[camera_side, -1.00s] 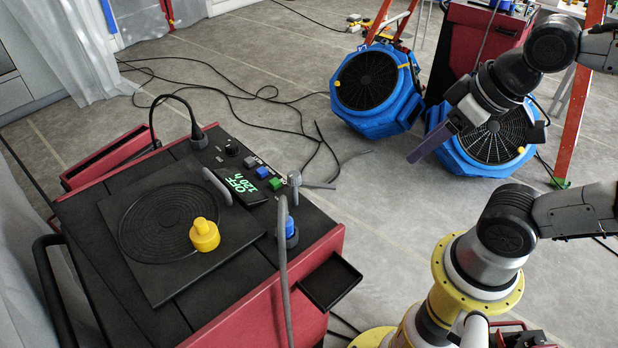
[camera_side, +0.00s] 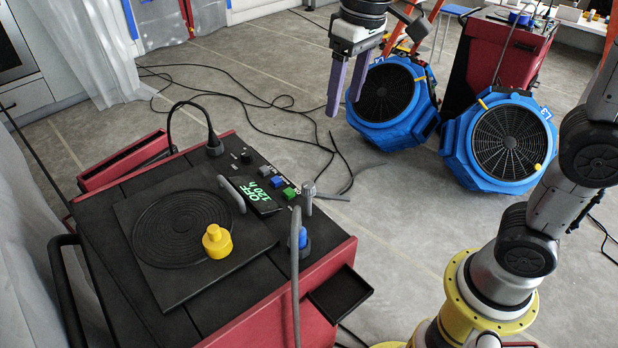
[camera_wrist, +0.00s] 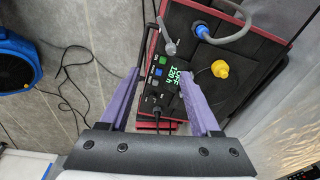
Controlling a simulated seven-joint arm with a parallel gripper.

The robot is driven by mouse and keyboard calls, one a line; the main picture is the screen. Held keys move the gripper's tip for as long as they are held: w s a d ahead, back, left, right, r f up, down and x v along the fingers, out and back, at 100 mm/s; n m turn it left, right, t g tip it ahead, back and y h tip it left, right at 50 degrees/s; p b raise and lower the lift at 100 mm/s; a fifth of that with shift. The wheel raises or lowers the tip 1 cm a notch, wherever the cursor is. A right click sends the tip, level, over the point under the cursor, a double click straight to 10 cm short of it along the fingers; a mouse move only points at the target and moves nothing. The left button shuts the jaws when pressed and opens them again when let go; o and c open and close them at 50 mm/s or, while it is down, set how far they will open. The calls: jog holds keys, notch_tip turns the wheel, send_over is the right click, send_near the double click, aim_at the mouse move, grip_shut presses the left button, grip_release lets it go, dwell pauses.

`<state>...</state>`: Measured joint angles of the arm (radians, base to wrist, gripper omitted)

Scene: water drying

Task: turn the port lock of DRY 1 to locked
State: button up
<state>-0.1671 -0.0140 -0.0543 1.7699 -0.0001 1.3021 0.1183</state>
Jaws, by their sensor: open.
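The drying unit has a black top (camera_side: 185,300) and red sides, with a lit display (camera_side: 262,196) reading OFF 120 h. A grey upright handle (camera_side: 308,196) stands at its right edge, beside a blue coupling (camera_side: 303,238) on a grey hose. I cannot tell which part is the port lock or read its setting. In the wrist view the handle (camera_wrist: 169,46) and coupling (camera_wrist: 203,30) lie beyond my fingertips. My gripper (camera_side: 344,108) has two purple fingers, apart and empty, above the floor behind the unit. It also shows in the wrist view (camera_wrist: 160,72).
A yellow cap (camera_side: 216,241) stands on the unit's top plate. Buttons, including a green one (camera_side: 289,193), line the panel. A black cable (camera_side: 168,125) arches above the back edge. Two blue fans (camera_side: 500,140) stand on the floor behind. Open floor lies to the unit's right.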

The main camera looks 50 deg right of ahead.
jog(key=g, duration=0.2)
send_over(309, 185)
notch_tip(309, 185, down, 5)
jog(key=shift+n, duration=0.4)
notch_tip(309, 185, down, 14)
jog(key=shift+r, duration=0.1)
jog(key=shift+c, duration=0.3)
grip_shut()
dwell(0.7)
